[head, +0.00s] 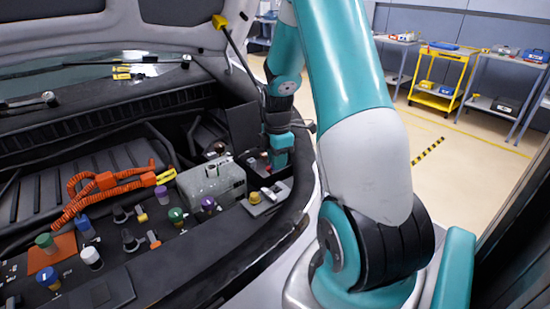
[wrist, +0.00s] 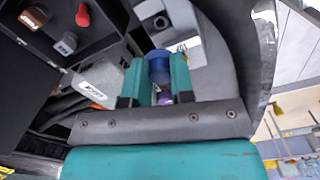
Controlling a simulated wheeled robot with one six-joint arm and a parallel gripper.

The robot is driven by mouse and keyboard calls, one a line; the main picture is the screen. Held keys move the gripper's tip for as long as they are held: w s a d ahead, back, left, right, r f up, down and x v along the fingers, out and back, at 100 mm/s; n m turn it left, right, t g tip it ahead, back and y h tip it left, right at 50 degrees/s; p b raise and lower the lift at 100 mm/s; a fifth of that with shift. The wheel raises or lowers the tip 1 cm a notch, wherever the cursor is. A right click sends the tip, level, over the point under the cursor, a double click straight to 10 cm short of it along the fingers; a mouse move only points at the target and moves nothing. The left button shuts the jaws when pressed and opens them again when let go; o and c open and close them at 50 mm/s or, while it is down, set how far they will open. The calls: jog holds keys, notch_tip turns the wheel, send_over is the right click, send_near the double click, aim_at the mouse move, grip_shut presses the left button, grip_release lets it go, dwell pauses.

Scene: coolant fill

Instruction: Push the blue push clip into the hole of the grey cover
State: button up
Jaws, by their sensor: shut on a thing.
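My gripper (wrist: 156,82) is shut on the blue push clip (wrist: 158,66), which shows between the two teal fingers in the wrist view. In the head view my gripper (head: 279,152) is low over the right side of the engine bay, and the clip is hidden there. A grey box-like part (head: 212,181), possibly the grey cover, lies left of my gripper. A grey part with a label (wrist: 103,82) shows left of the fingers in the wrist view.
A dark tray with a red piece (wrist: 82,15) and other small pieces is at upper left in the wrist view. In the head view, several coloured caps and an orange hose (head: 85,188) lie left. A yellow cart (head: 440,80) stands beyond open floor.

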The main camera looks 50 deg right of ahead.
jog(key=shift+d, duration=0.1)
jog(key=b, duration=0.4)
send_over(277, 192)
jog(key=d, duration=0.1)
jog(key=shift+w+f, duration=0.15)
jog(key=shift+f, duration=1.3)
jog(key=shift+w+f, duration=0.15)
jog(key=shift+f, duration=1.3)
jog(key=shift+f, duration=1)
jog(key=shift+r, duration=0.15)
jog(key=shift+r+p, duration=0.55)
jog(key=shift+r, duration=0.05)
jog(key=shift+p, duration=0.35)
dwell(0.6)
jog(key=shift+f+b, duration=0.5)
jog(key=shift+f, duration=0.25)
jog(key=o, duration=1)
